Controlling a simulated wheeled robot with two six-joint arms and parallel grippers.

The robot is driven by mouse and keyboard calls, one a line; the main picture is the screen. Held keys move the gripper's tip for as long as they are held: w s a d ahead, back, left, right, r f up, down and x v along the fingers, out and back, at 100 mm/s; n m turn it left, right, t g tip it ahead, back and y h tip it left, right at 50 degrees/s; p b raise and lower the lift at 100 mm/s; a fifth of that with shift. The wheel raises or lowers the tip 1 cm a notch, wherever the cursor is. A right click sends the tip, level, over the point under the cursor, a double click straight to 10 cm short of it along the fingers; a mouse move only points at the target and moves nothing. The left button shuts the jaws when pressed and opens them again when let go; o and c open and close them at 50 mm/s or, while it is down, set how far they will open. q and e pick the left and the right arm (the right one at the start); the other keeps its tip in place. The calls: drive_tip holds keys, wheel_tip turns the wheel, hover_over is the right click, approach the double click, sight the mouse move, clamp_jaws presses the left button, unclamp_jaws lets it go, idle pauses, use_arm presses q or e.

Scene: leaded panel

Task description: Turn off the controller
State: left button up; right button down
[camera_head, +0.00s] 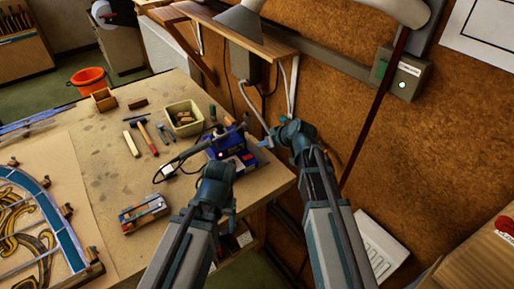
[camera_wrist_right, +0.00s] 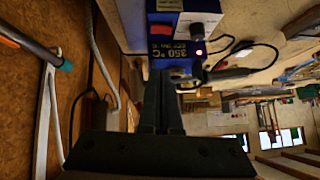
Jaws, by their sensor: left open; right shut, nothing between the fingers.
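The controller (camera_head: 222,148) is a blue box near the bench's right edge in the head view. In the right wrist view the controller (camera_wrist_right: 184,8) shows a label reading 350 °C, a dark knob and a glowing red light (camera_wrist_right: 199,52). My right gripper (camera_head: 263,143) is just right of the controller, its fingers pointing at it. In the right wrist view its fingers (camera_wrist_right: 161,105) are shut and empty, close below the controller; contact cannot be told. My left gripper (camera_head: 219,170) is in front of the controller, partly hidden by its own wrist; it is open.
A dark cable (camera_head: 156,177) loops left of the controller. The leaded panel (camera_head: 38,215) lies at left.

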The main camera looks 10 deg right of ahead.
drive_tip(key=shift+a+r, duration=0.1)
drive_tip(key=shift+a, duration=0.5)
drive_tip(key=b, duration=0.7)
hover_over(248, 157)
drive_tip(key=s, duration=0.1)
drive_tip(key=f, duration=0.7)
drive_tip(key=shift+s+d+f, duration=0.1)
drive_tip(key=shift+d+f, duration=0.1)
drive_tip(key=shift+a+f+b, duration=0.2)
drive_tip(key=shift+f+b, duration=0.95)
drive_tip(key=shift+b, duration=0.1)
drive_tip(key=shift+s+a+f+b, duration=0.1)
drive_tip(key=shift+f+b, duration=0.6)
